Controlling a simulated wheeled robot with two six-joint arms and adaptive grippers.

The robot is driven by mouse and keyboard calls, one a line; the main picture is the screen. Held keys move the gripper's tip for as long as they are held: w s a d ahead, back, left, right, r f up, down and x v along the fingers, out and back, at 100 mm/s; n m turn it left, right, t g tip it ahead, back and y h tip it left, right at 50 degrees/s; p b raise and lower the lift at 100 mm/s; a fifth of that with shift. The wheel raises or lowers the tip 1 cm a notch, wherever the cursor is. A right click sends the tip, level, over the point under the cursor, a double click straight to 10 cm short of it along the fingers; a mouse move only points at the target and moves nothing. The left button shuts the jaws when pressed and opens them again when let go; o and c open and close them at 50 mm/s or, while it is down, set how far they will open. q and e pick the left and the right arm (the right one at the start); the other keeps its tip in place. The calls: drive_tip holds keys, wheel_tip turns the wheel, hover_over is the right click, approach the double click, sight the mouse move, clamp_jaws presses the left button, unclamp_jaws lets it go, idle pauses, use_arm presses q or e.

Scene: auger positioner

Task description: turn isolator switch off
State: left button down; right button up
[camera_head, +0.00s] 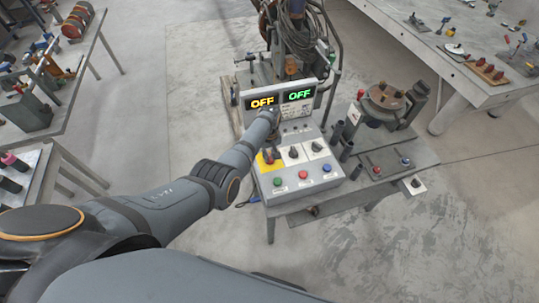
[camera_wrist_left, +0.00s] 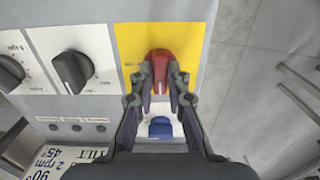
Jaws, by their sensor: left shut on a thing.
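The isolator switch is a red knob (camera_wrist_left: 160,57) on a yellow plate (camera_wrist_left: 132,42) in the left wrist view. In the head view the yellow plate (camera_head: 262,165) is at the left of the control box's upper row, and my gripper largely hides the knob. My left gripper (camera_wrist_left: 160,76) has its two fingers closed on the sides of the red knob. In the head view my left gripper (camera_head: 270,148) reaches down over the plate. The right gripper is not in view.
The control box (camera_head: 300,188) has two black knobs beside the plate and green, red and blue buttons below. A display panel (camera_head: 281,98) behind reads OFF twice. A machine with a round fixture (camera_head: 385,97) stands right of the box. Open floor lies in front.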

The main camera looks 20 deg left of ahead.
sight(270, 156)
use_arm(q)
drive_tip(key=c, duration=1.3)
unclamp_jaws()
wheel_tip(270, 156, up, 12)
